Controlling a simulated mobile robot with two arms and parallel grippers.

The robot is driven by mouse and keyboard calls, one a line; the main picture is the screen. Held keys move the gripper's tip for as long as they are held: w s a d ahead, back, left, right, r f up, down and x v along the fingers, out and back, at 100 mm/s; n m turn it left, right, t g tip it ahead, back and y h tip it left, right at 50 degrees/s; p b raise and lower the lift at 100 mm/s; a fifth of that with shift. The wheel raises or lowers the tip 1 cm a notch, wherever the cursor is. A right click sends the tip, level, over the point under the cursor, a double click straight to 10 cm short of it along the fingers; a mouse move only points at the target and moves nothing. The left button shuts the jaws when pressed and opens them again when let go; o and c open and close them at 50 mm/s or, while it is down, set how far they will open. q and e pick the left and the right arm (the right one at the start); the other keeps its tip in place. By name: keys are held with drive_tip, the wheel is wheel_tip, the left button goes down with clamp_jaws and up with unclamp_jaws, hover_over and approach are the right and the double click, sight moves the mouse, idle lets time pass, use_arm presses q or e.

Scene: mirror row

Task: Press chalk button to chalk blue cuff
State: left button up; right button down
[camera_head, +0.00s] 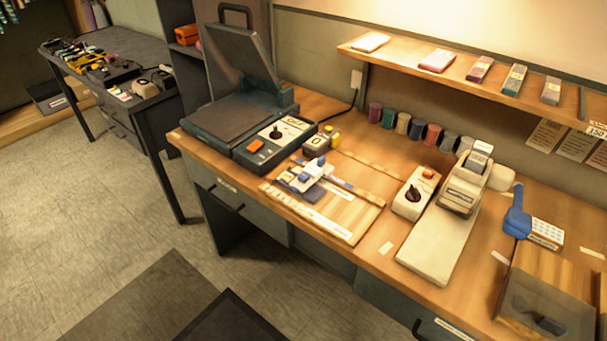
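Neither of my grippers shows in the head view. A bright blue piece (517,222), perhaps the blue cuff, is on the right of the bench beside a white block with a grid of marks (546,234). A blue-and-white device (312,172) sits on a wooden board left of centre. An orange-red button (428,173) tops a small cream box with a black knob, beside a cream machine (462,190). Another orange button (255,146) is on the dark press with the raised lid (240,60). I cannot tell which button is for chalk.
The wooden bench (370,262) runs across the view. A shelf (400,58) with several small boxes hangs above it, over a row of coloured spools (402,123). A clear-fronted bin (545,312) is at the lower right. A second cluttered table (110,62) stands left, with open floor (90,210) before it.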

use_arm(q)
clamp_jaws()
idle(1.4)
